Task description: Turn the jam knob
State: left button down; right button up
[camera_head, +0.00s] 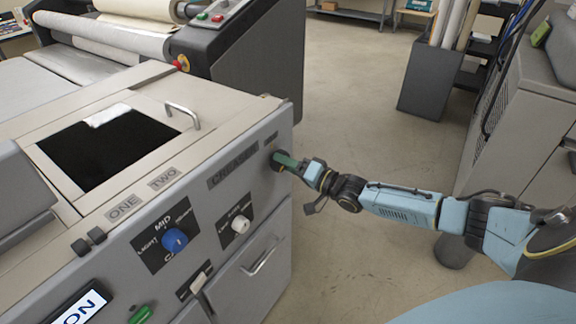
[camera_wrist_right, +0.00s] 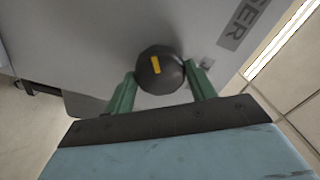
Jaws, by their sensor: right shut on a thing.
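The jam knob, a round black knob with a yellow mark (camera_wrist_right: 161,70), sits on the grey front panel of the machine. In the head view the black knob (camera_head: 275,160) is partly covered by my right gripper (camera_head: 286,161), near the panel's right end. In the right wrist view the green fingers of my right gripper (camera_wrist_right: 163,88) stand on either side of the knob and are shut on it. The yellow mark points along the knob's face, slightly tilted in that view. My left gripper is not in view.
The panel also carries a blue knob (camera_head: 174,240), a white knob (camera_head: 240,224), a drawer handle (camera_head: 260,256) and a green switch (camera_head: 141,315). An open dark hatch (camera_head: 105,150) with a handle is on top. The floor (camera_head: 350,110) right of the machine is clear.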

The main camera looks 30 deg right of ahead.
jog(key=shift+m, duration=0.3)
jog(key=o, duration=1)
jog(key=shift+s, duration=0.15)
jog(key=v, duration=1.3)
jog(key=shift+d, duration=0.1)
